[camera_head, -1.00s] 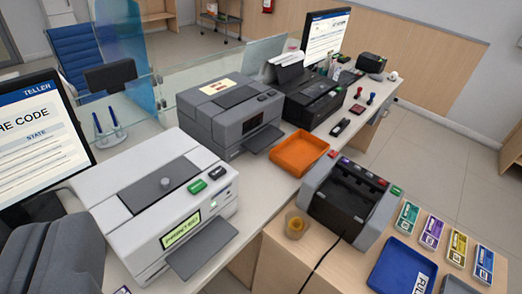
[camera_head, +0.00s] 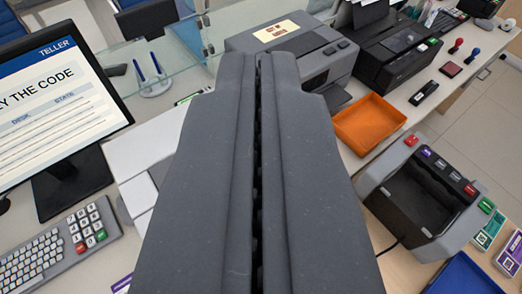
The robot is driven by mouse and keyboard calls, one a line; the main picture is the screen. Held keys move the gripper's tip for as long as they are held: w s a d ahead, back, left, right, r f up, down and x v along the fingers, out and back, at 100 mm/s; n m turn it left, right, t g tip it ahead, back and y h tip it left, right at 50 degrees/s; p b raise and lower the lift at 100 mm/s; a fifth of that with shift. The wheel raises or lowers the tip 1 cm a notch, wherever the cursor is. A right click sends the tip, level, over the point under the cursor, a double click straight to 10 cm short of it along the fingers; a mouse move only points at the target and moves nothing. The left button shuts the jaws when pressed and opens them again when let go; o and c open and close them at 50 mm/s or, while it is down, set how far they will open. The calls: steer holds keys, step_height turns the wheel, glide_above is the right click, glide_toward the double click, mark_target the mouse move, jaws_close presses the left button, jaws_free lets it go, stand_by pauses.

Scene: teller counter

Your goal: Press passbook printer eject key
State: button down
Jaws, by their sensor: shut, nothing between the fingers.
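My gripper (camera_head: 258,58) fills the middle of the view, its two dark grey fingers closed together with nothing between them. A white printer (camera_head: 146,158) lies behind and below it. Only its left part shows, left of the fingers. Its front, its label and its green and black keys are hidden behind my gripper, so I cannot tell how far the fingertips are from any key. In the picture, the fingertips overlap a grey printer (camera_head: 325,62) farther back on the counter; I see no contact with it.
A teller monitor (camera_head: 52,100) and a keyboard (camera_head: 55,250) stand at left. An orange tray (camera_head: 370,124) and a black printer (camera_head: 398,48) are at right. A grey machine with coloured keys (camera_head: 425,195) sits on the lower right table near a blue tray (camera_head: 462,275).

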steer(key=w+f+m+g+y+p, duration=0.1)
steer(key=w+f+m+g+p, duration=0.2)
steer(key=w+f+p, duration=0.3)
steer(key=w+f+m+g+y+p, duration=0.1)
steer(key=w+f+m+g+p, duration=0.2)
steer(key=w+f, duration=1.4)
step_height(320, 180, down, 6)
steer(key=p, duration=0.3)
steer(key=shift+w+d+f+m+p, duration=0.15)
steer(key=shift+d+m+p, duration=0.1)
steer(key=shift+m+p, duration=0.1)
steer(key=shift+f, duration=0.1)
steer(key=shift+f+b, duration=1.2)
steer(key=shift+f, duration=3.1)
steer(key=shift+f, duration=0.1)
steer(key=shift+f, duration=0.25)
